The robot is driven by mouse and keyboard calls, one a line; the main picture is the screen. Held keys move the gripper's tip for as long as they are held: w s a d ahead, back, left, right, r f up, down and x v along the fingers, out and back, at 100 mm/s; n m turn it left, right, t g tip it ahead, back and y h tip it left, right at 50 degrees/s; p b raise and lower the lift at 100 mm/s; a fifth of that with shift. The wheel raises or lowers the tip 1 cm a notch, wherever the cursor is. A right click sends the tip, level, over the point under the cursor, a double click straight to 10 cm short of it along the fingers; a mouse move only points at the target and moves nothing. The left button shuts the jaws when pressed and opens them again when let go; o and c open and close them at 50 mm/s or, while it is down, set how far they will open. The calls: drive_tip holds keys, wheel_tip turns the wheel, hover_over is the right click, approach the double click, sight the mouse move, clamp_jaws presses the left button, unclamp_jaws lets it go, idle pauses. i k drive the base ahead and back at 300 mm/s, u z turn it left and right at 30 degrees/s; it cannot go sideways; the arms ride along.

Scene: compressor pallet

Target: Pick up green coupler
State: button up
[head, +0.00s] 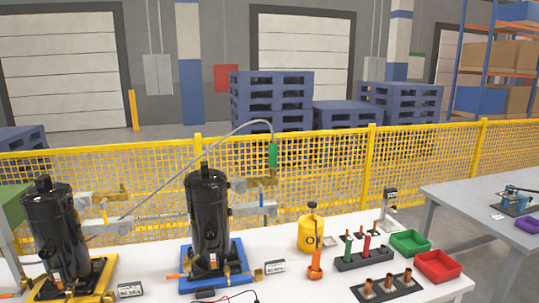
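The hose arcs down to the left behind that compressor. A second, smaller green piece (348,243) stands in a dark rack (362,262) beside a red one. My gripper is not in view.
A left black compressor (60,230) stands on a yellow base. A yellow can (311,234), orange tool (315,266), green bin (410,243) and red bin (438,266) share the white table. Yellow fence (420,150) runs behind. A grey table (470,195) is at right.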

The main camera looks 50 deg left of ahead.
sight(273, 147)
drive_tip(key=u, duration=0.7)
drive_tip(key=i, duration=0.9)
drive_tip(key=u, duration=0.95)
